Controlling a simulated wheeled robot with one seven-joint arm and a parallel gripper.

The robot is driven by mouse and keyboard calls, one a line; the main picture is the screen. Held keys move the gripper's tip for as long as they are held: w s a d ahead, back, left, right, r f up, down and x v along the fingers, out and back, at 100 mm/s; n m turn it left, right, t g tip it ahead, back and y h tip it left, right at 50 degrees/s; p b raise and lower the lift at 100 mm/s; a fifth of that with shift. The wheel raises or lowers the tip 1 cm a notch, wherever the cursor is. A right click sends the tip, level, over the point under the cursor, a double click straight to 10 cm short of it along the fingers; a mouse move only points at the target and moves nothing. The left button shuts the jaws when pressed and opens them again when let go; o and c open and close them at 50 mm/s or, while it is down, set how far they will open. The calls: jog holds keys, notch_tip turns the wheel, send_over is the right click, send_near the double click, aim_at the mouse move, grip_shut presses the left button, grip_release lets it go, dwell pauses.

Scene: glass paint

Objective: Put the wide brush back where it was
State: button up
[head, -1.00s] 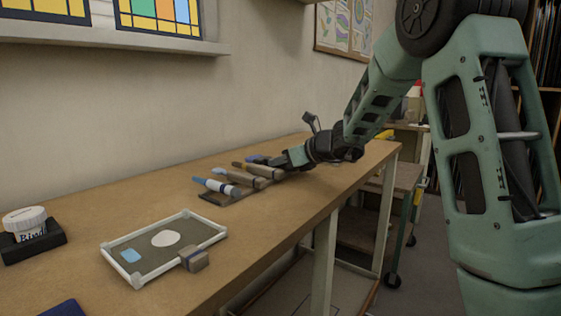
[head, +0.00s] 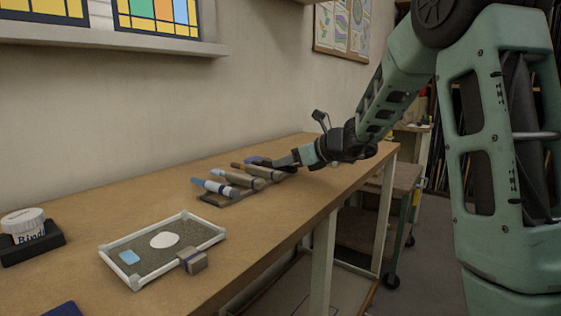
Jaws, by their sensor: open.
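A dark brush rest (head: 212,199) lies near the middle of the table with several brushes side by side across it. The nearest brush (head: 215,187) has a light blue tip and a pale handle with a dark band. At the far end a dark blue, broad-looking piece (head: 258,160) shows, probably the wide brush; it is partly hidden by my gripper. My gripper (head: 276,163) is low over the table at that far end, open, its fingers beside or just over this piece. I cannot tell whether they touch it.
A jar (head: 24,223) sits in a black holder at left. The table (head: 120,205) is clear between.

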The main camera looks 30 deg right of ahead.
jog(key=p+v, duration=0.2)
jog(key=v, duration=1.2)
